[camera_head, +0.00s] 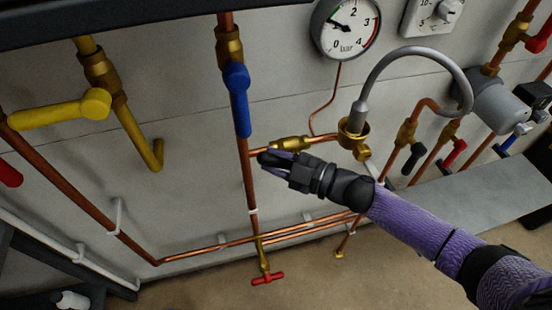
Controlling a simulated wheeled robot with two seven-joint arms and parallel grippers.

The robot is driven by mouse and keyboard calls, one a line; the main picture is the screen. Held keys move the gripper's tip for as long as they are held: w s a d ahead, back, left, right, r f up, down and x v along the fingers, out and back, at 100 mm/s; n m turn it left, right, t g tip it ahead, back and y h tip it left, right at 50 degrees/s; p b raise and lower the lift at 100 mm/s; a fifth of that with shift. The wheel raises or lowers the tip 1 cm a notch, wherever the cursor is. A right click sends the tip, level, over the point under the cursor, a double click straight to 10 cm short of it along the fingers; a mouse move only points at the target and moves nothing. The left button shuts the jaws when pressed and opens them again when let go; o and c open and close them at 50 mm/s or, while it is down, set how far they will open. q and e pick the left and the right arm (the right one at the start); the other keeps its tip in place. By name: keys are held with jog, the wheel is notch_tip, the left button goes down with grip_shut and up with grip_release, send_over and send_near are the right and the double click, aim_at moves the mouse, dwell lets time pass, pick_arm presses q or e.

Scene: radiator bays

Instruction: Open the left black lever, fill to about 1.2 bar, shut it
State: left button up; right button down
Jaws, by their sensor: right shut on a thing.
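My right gripper (272,159) reaches in from the right and is shut at the left brass valve (289,143), on the left black lever. The fingers hide most of that lever, so its exact angle is hard to tell. The valve sits on a short copper branch between the vertical pipe and the brass fitting of a grey hose (415,53). The round pressure gauge (346,27) is at the top, its needle near 1 bar. A second black lever (412,160) hangs to the right, apart from the gripper. My left gripper is not in view.
A blue lever (238,100) hangs on the vertical pipe just left of the gripper. A yellow lever (62,111) is at the left. A red tap handle (268,279) is below. A red lever (454,154) and a grey cylinder (499,101) stand right.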

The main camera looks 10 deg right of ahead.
dwell(1.0)
jog(key=shift+d+r+m+t+y+b, duration=0.2)
jog(key=shift+d+m+t+y+b, duration=0.15)
jog(key=shift+m+t+y+b, duration=0.35)
jog(key=shift+d+r+m+t+y+b, duration=0.15)
jog(key=shift+d+r+m+t+b, duration=0.1)
jog(key=shift+m+t+b, duration=0.25)
jog(key=shift+d+r+m+t+y+b, duration=0.15)
jog(key=shift+d+m+t+b, duration=0.15)
jog(key=shift+m+b, duration=0.35)
jog(key=m+t, duration=0.1)
jog(key=d+m+t+b, duration=0.1)
jog(key=m+t, duration=0.1)
jog(key=shift+d+r+m+b, duration=0.25)
jog(key=shift+r+m+b, duration=0.1)
jog(key=shift+d+r+m+t+h+b, duration=0.1)
jog(key=shift+d+m+t+h+b, duration=0.2)
jog(key=shift+m+t, duration=0.65)
jog(key=shift+d+r+m+t+h+b, duration=0.15)
jog(key=shift+d+m+t+b, duration=0.4)
jog(key=shift+m, duration=0.6)
jog(key=shift+a+t+h, duration=0.1)
jog(key=shift+t+h, duration=0.15)
jog(key=shift+t, duration=0.05)
jog(key=shift+c, duration=2)
grip_release()
